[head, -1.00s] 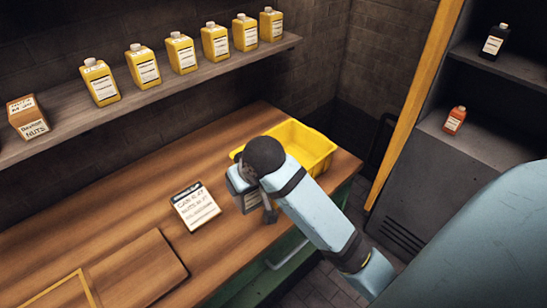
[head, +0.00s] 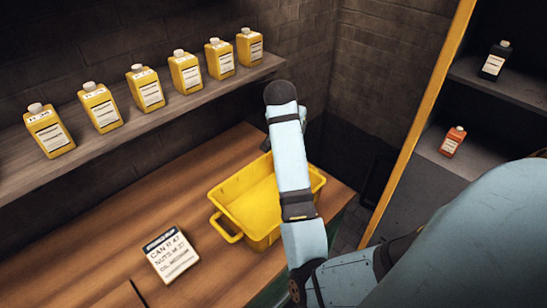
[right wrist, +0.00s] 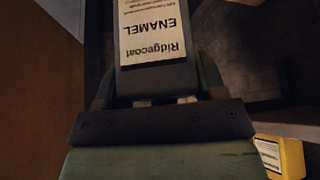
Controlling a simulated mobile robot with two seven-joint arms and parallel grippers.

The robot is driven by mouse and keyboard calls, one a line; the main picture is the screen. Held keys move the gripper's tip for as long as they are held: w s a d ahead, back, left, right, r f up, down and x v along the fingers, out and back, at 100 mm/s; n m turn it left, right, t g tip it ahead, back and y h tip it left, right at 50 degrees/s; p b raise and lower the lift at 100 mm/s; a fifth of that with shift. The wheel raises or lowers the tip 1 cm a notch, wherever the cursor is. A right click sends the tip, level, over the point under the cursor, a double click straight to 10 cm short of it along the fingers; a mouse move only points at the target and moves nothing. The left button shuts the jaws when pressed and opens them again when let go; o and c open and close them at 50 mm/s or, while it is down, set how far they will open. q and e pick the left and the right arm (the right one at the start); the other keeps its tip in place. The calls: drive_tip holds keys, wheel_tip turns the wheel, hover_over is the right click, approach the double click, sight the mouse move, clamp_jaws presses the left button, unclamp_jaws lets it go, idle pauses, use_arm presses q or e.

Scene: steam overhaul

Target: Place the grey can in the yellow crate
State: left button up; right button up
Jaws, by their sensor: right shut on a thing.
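The grey can (right wrist: 150,35), with a white label reading Ridgecoat ENAMEL upside down, is between the fingers of my right gripper (right wrist: 155,88) in the right wrist view. My right gripper is shut on it. In the head view my right arm reaches over the yellow crate and hides nearly all of the gripper and the can. The yellow crate (head: 228,229) stands on the wooden bench and looks empty where visible; the arm covers part of its right side. The can appears above or behind the crate's far side; its exact height I cannot tell. My left gripper is out of view.
Several yellow bottles line the wall shelf (head: 165,108) behind. A dark bottle (head: 495,60) and an orange bottle (head: 452,141) stand in the right shelving.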

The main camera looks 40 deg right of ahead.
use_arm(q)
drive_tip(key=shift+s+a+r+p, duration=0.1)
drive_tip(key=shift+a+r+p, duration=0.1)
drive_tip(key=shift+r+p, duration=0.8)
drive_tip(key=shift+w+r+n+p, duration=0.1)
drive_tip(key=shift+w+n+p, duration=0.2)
use_arm(e)
wheel_tip(320, 180, down, 19)
drive_tip(key=shift+s+f, duration=0.1)
drive_tip(key=shift+f, duration=0.1)
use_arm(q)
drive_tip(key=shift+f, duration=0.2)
use_arm(e)
drive_tip(key=shift+f, duration=0.2)
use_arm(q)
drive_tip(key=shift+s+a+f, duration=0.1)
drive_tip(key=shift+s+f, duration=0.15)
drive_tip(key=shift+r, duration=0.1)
use_arm(e)
drive_tip(key=o, duration=1.2)
drive_tip(key=shift+f, duration=0.1)
drive_tip(key=shift+c, duration=0.2)
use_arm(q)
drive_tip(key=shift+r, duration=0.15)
use_arm(e)
drive_tip(key=shift+o, duration=0.2)
